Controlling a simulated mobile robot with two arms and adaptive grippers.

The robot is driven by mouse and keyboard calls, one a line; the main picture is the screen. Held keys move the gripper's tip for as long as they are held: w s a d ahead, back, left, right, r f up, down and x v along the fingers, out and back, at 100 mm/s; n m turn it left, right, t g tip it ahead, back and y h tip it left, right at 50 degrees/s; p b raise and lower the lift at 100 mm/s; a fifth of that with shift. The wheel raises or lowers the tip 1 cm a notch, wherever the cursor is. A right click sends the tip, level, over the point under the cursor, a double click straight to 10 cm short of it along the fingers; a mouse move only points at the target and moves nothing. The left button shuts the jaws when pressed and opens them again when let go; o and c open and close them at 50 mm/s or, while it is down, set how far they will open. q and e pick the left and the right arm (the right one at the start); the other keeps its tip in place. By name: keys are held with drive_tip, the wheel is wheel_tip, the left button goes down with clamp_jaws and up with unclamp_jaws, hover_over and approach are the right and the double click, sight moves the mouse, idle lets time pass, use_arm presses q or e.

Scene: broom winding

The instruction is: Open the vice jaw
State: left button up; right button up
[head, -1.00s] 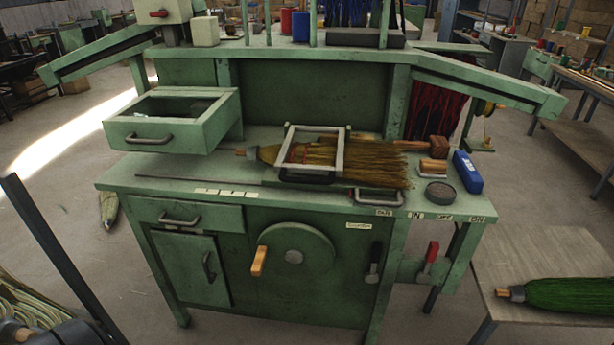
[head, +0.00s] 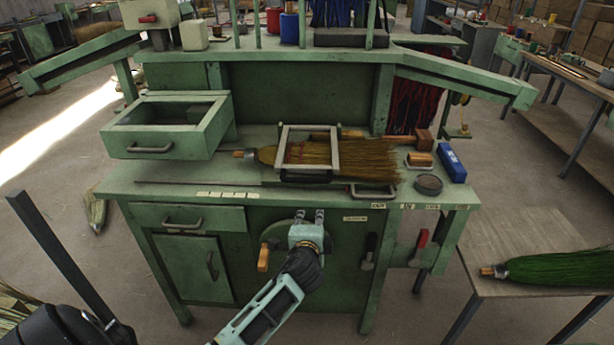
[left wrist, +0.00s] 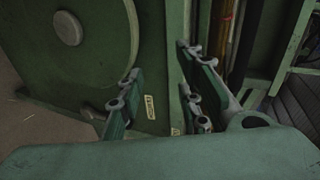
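The vice jaw (head: 336,150), a grey rectangular frame, stands on the green bench (head: 150,188). It is around or over a straw broom (head: 370,160); whether it presses on the broom I cannot tell. A grey bar handle (head: 372,190) lies at the bench's front edge, right of the jaw. My left gripper (head: 309,214) is in front of the bench, below the jaw and before the round wheel (head: 270,238). In the left wrist view its fingers (left wrist: 158,62) are apart with nothing between them. My right gripper is not in view.
An open drawer box (head: 165,147) stands left of the jaw. A wooden mallet (head: 415,142), a round dark tin (head: 428,184) and a blue box (head: 452,164) lie to the right. Levers with black and red grips (head: 422,238) hang on the bench front. A green broom (head: 560,266) lies on a side table.

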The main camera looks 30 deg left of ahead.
use_arm(q)
drive_tip(key=t+y, duration=0.1)
drive_tip(key=y, duration=0.1)
approach(308, 182)
drive_tip(key=r+x, duration=0.1)
drive_tip(key=x, duration=0.2)
drive_tip(key=shift+f+p+x, duration=0.25)
drive_tip(key=shift+x, duration=1.8)
drive_tip(key=shift+f+p+x, duration=0.2)
drive_tip(key=shift+p+x, duration=0.05)
drive_tip(key=shift+x, duration=1.85)
drive_tip(key=shift+s+d, duration=0.1)
drive_tip(key=shift+c, duration=0.4)
clamp_jaws()
